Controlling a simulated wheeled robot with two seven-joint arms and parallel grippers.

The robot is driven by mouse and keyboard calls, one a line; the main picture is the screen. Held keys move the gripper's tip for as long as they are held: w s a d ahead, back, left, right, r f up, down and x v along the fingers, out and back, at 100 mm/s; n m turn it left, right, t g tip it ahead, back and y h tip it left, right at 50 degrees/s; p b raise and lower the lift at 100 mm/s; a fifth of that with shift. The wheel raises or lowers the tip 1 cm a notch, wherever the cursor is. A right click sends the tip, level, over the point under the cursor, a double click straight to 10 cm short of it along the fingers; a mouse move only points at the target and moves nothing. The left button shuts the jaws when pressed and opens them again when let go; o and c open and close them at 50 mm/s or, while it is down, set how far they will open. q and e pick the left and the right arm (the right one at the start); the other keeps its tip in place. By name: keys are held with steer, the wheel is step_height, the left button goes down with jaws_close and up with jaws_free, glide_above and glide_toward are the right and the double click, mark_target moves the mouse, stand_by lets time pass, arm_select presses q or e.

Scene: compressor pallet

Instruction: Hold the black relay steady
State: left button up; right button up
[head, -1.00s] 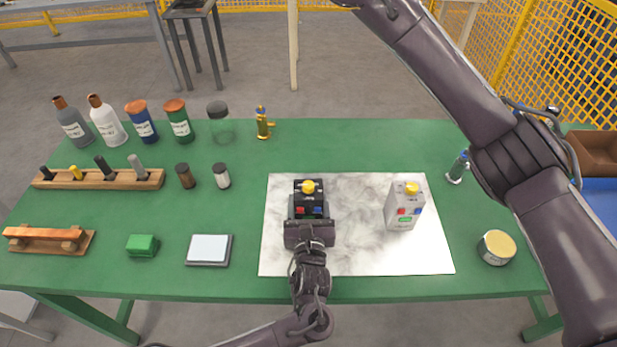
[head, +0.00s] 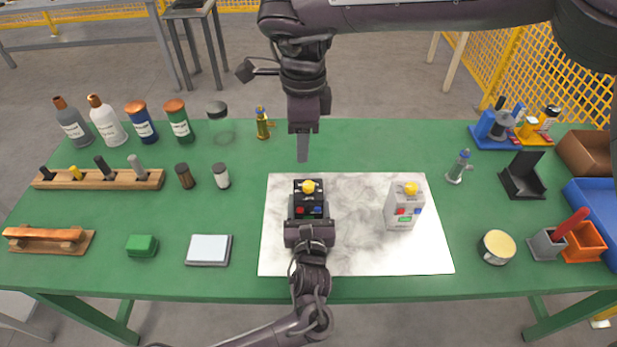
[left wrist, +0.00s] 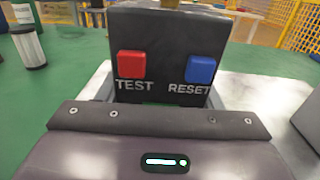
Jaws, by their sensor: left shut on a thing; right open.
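The black relay (head: 310,197) stands upright on the white marbled mat (head: 350,255). It has a yellow knob on top and red and blue buttons on its front. In the left wrist view the black relay (left wrist: 170,30) shows a red TEST and a blue RESET button. My left gripper (head: 309,220) is shut on it from the near side; the fingers are mostly hidden. My right gripper (head: 302,147) hangs above the table behind the black relay, apart from it. It is open, though its fingers show edge-on. A grey relay (head: 404,208) with a yellow knob stands on the mat to the right.
Bottles and jars (head: 108,122) stand at the back left, with a wooden tool rack (head: 98,180) before them. A green block (head: 142,245) and a pale pad (head: 208,249) lie front left. A round tin (head: 496,247) and orange bin (head: 585,244) stand at right.

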mark_target(308, 184)
steer(key=f, duration=0.8)
steer(key=d+f, duration=0.1)
steer(key=f, duration=0.3)
steer(key=shift+w, duration=0.15)
steer(key=shift+r, duration=0.1)
jaws_close()
